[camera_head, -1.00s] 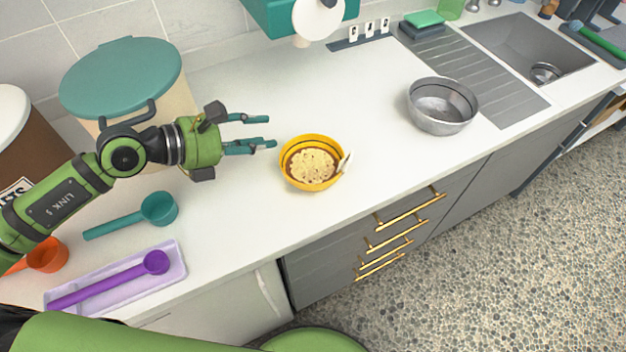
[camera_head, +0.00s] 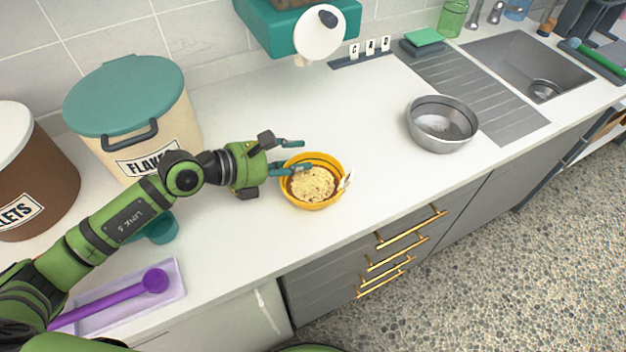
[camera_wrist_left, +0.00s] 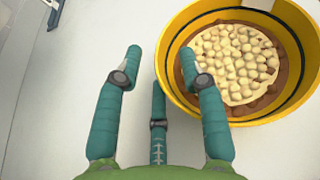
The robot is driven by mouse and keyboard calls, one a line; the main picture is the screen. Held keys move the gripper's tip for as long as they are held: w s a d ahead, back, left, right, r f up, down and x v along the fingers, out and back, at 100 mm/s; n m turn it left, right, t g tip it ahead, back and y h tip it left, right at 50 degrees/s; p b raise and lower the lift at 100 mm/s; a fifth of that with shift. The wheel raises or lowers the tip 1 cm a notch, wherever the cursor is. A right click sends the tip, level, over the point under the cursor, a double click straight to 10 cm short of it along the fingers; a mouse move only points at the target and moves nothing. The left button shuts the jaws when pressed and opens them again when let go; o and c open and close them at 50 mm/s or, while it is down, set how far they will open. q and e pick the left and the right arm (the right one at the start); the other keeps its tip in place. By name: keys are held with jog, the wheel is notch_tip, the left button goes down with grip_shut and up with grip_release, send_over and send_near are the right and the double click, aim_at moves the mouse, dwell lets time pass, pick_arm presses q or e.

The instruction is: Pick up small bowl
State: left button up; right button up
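The small bowl (camera_head: 312,205) is yellow with a dark stripe and holds pale, lumpy food over a brown layer. It sits upright on the white counter. It also shows in the left wrist view (camera_wrist_left: 172,62). My left gripper (camera_head: 298,156) is open at the bowl's left side, with one finger over the near-left rim and another beyond the rim. In the left wrist view my left gripper (camera_wrist_left: 163,68) has its fingers spread, the right finger over the bowl's inside and the left one outside. Whether they touch the rim I cannot tell. My right gripper is not in view.
A larger metal bowl (camera_head: 441,125) stands to the right near the sink (camera_head: 520,62). A lidded bin (camera_head: 130,100), a teal scoop (camera_head: 160,230) and a purple scoop (camera_head: 115,297) on a tray (camera_head: 165,299) lie left. The counter between the bowls is clear.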

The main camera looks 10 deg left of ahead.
pick_arm(q)
grip_shut()
jog(key=shift+r, duration=0.1)
